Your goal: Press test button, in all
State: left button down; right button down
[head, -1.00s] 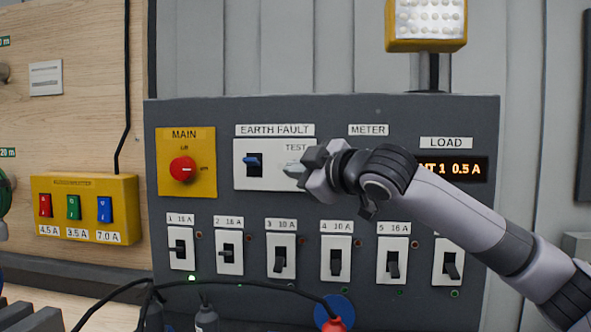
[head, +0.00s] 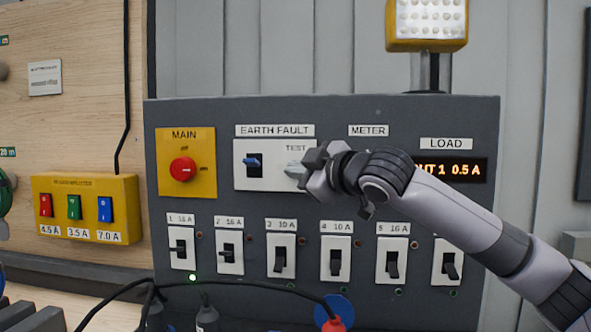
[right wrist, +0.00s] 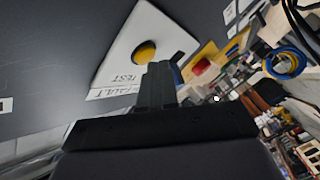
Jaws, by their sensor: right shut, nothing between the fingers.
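The grey panel (head: 345,205) fills the middle of the head view. Its white EARTH FAULT unit (head: 270,183) has a blue lever (head: 252,161) and a TEST label. My right gripper (head: 296,170) is shut and empty, its tip in front of the unit just below that label. It covers the test button in the head view. In the right wrist view the round yellow test button (right wrist: 145,52) shows on the white plate, just beyond my shut fingers (right wrist: 159,80). I cannot tell whether they touch it. My left gripper is not in view.
A red MAIN knob (head: 183,169) on a yellow plate is left of the unit. Several breaker switches (head: 281,257) line up below. The LOAD display (head: 452,170) is lit orange. A yellow box (head: 86,208) with coloured rockers hangs at left. Black cables cross the panel's bottom.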

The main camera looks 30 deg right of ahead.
jog(key=shift+w+d+p, duration=0.2)
jog(key=shift+w+p, duration=0.1)
jog(key=shift+p, duration=0.1)
jog(key=shift+s, duration=0.1)
dwell(0.6)
jog(key=shift+s+a, duration=0.45)
jog(key=shift+s, duration=0.1)
jog(key=shift+s+a+b, duration=0.3)
jog(key=shift+s+a, duration=0.45)
jog(key=shift+s, duration=0.25)
jog(key=shift+s+a+b, duration=0.25)
jog(key=shift+s+a, duration=0.5)
jog(key=shift+s, duration=0.2)
